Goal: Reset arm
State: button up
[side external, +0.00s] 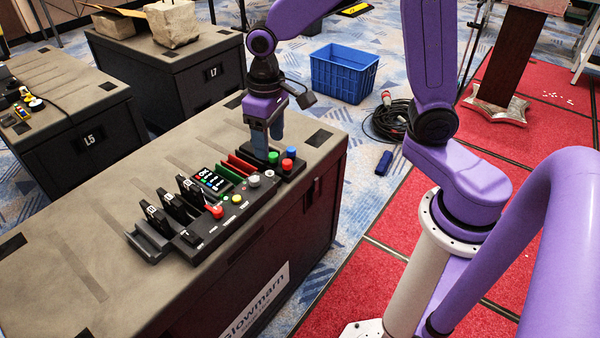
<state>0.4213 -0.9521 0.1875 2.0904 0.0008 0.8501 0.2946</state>
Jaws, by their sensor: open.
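My gripper (267,138) points down over the far right end of a control panel (207,237), close beside its blue, red and green round knobs. It is open; whether the fingers touch the panel I cannot tell. The panel lies on a dark case (60,265) with a grey-brown top. It carries a row of black upright levers (171,208), a red-handled switch (214,210), a small lit screen (211,181), green and red slotted parts and small round buttons. My purple arm reaches in from the right.
Two more dark cases, L5 (88,140) and L7 (212,73), stand behind at left. A blue crate (343,74), a coiled cable (391,120) and a small blue block (384,163) lie on the floor. The case top left of the panel is clear.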

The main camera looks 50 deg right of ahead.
jog(key=s+d+r+n, duration=0.1)
jog(key=s+n, duration=0.4)
jog(key=s, duration=0.6)
jog(key=s+d+r+n, duration=0.1)
jog(key=s+d+n, duration=0.2)
jog(key=s, duration=0.8)
jog(key=shift+d+r+n, duration=0.15)
jog(key=shift+d+n, duration=0.2)
jog(key=shift+n, duration=0.65)
jog(key=shift+c, duration=0.2)
